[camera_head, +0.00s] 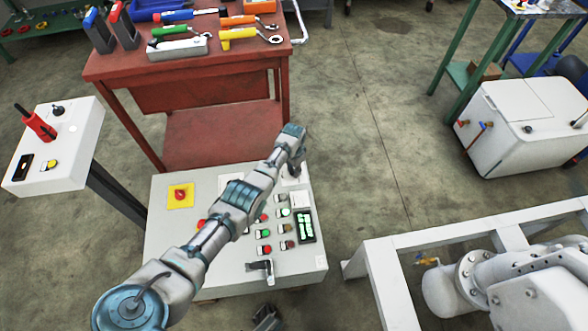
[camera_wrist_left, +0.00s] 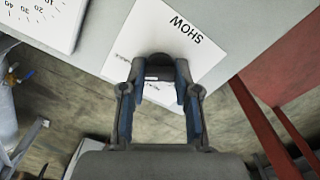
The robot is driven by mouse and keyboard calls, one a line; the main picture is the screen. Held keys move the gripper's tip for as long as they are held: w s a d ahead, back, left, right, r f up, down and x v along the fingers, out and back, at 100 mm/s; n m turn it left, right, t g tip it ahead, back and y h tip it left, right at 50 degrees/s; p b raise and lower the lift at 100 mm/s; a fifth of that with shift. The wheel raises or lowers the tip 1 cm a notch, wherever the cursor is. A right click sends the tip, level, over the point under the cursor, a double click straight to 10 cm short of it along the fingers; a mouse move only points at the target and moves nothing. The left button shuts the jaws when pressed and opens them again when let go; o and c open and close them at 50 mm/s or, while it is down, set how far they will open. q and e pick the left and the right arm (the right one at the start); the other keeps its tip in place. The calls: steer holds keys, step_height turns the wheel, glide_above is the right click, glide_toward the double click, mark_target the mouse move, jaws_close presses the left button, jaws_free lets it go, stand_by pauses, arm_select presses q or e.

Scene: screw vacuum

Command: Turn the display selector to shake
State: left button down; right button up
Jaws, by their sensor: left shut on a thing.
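The display selector (camera_wrist_left: 162,62) is a dark knob on a white label plate (camera_wrist_left: 150,32) marked "SHOW"; smaller print on the plate is too blurred to read. In the left wrist view my left gripper (camera_wrist_left: 160,88) has its two fingers on either side of the knob, shut on it.
The panel carries several buttons, a green-lit display (camera_head: 306,226), a yellow switch plate (camera_head: 181,194) and a lever handle (camera_head: 260,270). A red tool table (camera_head: 190,70) stands behind. A white pedestal box (camera_head: 75,165) is at left, a white pipe frame (camera_head: 400,255) at right.

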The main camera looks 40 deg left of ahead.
arm_select(q)
steer(key=shift+w+a+r+m, duration=0.1)
steer(key=shift+w+r+m, duration=0.1)
steer(key=shift+m, duration=0.1)
stand_by(0.4)
steer(key=c, duration=0.9)
jaws_free()
steer(key=shift+o, duration=0.3)
steer(key=shift+f, duration=0.15)
steer(key=shift+s, duration=0.1)
